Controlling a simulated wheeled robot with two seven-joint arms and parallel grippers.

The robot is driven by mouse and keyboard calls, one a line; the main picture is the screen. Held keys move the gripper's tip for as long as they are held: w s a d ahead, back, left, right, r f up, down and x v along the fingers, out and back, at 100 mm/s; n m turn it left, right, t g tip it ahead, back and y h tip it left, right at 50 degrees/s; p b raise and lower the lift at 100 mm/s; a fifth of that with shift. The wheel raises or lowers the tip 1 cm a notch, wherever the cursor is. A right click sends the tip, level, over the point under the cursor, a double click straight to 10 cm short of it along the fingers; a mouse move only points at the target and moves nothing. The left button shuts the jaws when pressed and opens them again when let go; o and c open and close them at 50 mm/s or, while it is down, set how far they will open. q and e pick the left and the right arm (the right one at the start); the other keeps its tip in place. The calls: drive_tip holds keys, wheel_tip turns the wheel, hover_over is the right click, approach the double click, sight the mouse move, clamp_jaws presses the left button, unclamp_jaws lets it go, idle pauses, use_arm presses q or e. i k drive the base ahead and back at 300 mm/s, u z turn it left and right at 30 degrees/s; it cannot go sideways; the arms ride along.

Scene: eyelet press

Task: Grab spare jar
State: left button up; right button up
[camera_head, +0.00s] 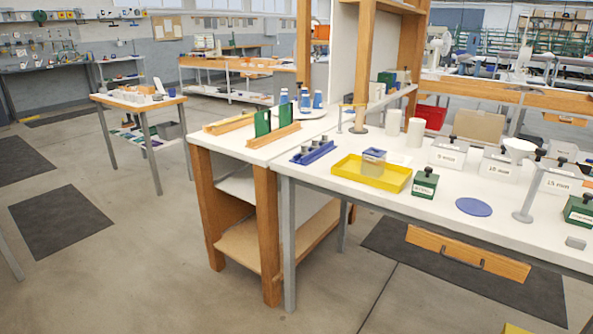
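Two plain white cylindrical jars stand upright at the back of the white workbench: a left white jar (393,121) and a right white jar (415,132). They stand close together, right of the wooden post. Several small blue-and-white containers (318,99) stand further left on the adjoining bench top. I cannot tell which of these is the spare jar. Neither of my grippers is in view.
A yellow tray (345,171) holding a small grey-blue box (374,156) sits in front of the jars. A green block (425,182), a blue disc (473,207), labelled boxes (447,154) and a stand (525,205) share the bench. The left floor aisle is open.

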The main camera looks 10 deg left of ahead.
sight(373, 158)
drive_tip(key=u, duration=1.1)
drive_tip(key=i, duration=1.45)
drive_tip(key=z, duration=0.15)
